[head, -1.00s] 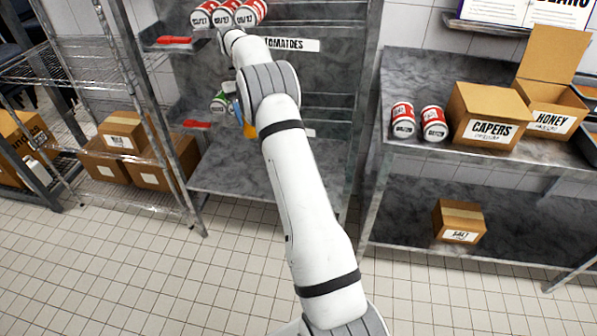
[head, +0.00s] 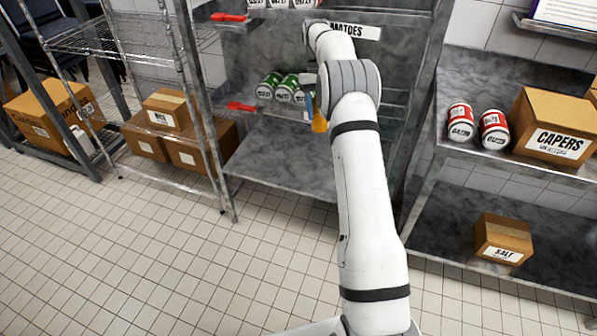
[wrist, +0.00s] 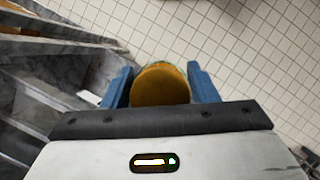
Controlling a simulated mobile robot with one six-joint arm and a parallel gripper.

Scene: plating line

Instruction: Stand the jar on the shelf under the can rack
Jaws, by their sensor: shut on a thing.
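The jar, orange-brown and round from above, is between the blue fingers of my gripper (wrist: 160,88) in the wrist view; its top (wrist: 161,84) faces the camera. In the head view the jar (head: 319,124) shows as a small orange piece beside my arm, in front of the can rack (head: 335,32). My gripper is shut on it and mostly hidden behind my arm there. The shelf under the rack (head: 280,158) is a bare grey metal surface below the jar. The jar is held in the air, apart from the shelf as far as I can see.
Green cans (head: 268,86) lie on the rack's lower tier, red-and-white cans on the upper. Red clips (head: 240,106) sit on its left side. At right, a bench (head: 455,150) holds red cans (head: 460,122) and a capers box (head: 555,128). A wire rack (head: 125,60) stands at left.

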